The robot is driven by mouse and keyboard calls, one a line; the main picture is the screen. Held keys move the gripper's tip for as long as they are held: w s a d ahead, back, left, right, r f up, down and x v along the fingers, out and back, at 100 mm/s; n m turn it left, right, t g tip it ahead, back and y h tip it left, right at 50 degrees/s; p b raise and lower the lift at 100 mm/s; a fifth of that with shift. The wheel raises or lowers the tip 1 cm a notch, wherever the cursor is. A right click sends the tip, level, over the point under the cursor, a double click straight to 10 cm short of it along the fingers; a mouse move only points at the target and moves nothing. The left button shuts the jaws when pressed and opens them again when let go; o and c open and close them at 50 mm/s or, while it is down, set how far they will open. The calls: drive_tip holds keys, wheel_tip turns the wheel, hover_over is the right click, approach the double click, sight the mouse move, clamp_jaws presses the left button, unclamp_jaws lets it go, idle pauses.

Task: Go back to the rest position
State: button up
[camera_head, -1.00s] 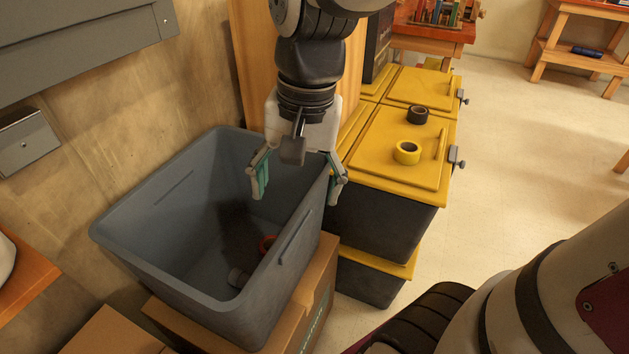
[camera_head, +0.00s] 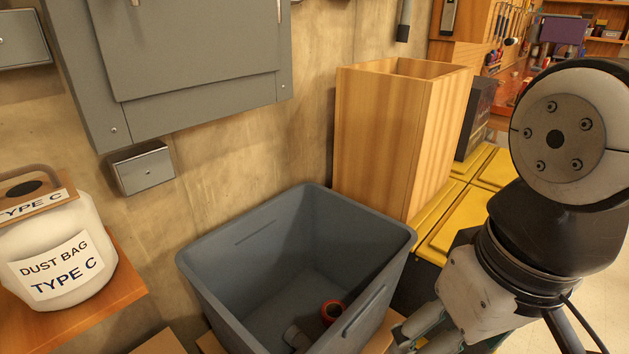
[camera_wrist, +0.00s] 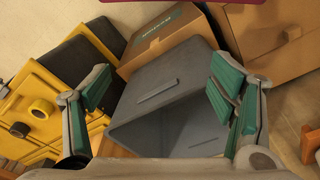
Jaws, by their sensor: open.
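My gripper (camera_wrist: 165,105) is open and empty in the wrist view, its green-padded fingers spread wide with the grey bin beyond them. In the head view my arm is at the lower right, and the gripper is partly cut off by the bottom edge. The grey bin (camera_head: 225,275) stands left of it against the wall. Inside the bin lie an orange-red ring-like piece (camera_head: 333,311) and a grey piece (camera_head: 297,338). The gripper is apart from the bin, outside it on the right.
A tall open wooden box (camera_head: 385,140) stands behind the bin. Yellow-lidded crates (camera_head: 443,222) are to the right. A white dust bag container (camera_head: 62,250) sits on a wooden shelf (camera_head: 125,285) at left. Grey cabinet (camera_head: 190,60) is on the wall. Cardboard boxes (camera_wrist: 165,40) lie around the bin.

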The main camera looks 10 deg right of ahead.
wheel_tip(320, 180, up, 16)
drive_tip(key=t+p, duration=0.3)
drive_tip(key=p, duration=1.1)
drive_tip(key=shift+r+p, duration=0.15)
drive_tip(key=shift+p, duration=0.2)
